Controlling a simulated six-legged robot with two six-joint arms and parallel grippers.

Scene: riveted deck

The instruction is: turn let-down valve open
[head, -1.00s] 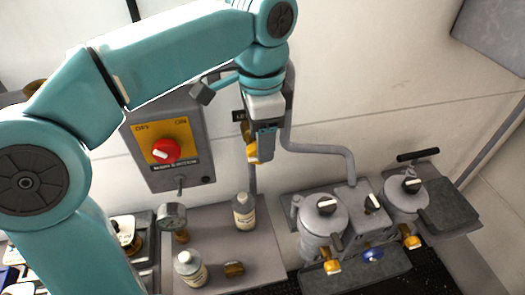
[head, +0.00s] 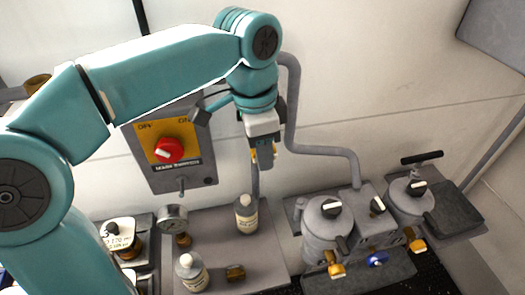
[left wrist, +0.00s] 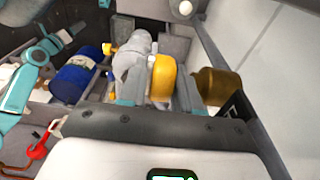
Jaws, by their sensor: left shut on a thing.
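My left gripper (head: 263,154) hangs in front of the wall, right of the switch panel. It is shut on a yellow handle (left wrist: 163,77), taken to be the let-down valve's. In the head view only slivers of yellow show beside the fingers, and the gripper hides the valve body. A brown-gold round part (left wrist: 216,87) sits just right of the fingers in the left wrist view. How far the valve is turned cannot be told. My right gripper is not in view.
The switch panel (head: 168,172) with a red knob is left of the gripper. A bottle (head: 246,214), another bottle (head: 190,272) and a gauge (head: 173,217) stand below. Grey canisters (head: 322,237) with knobs are at right. A pipe (head: 292,105) runs close beside the gripper.

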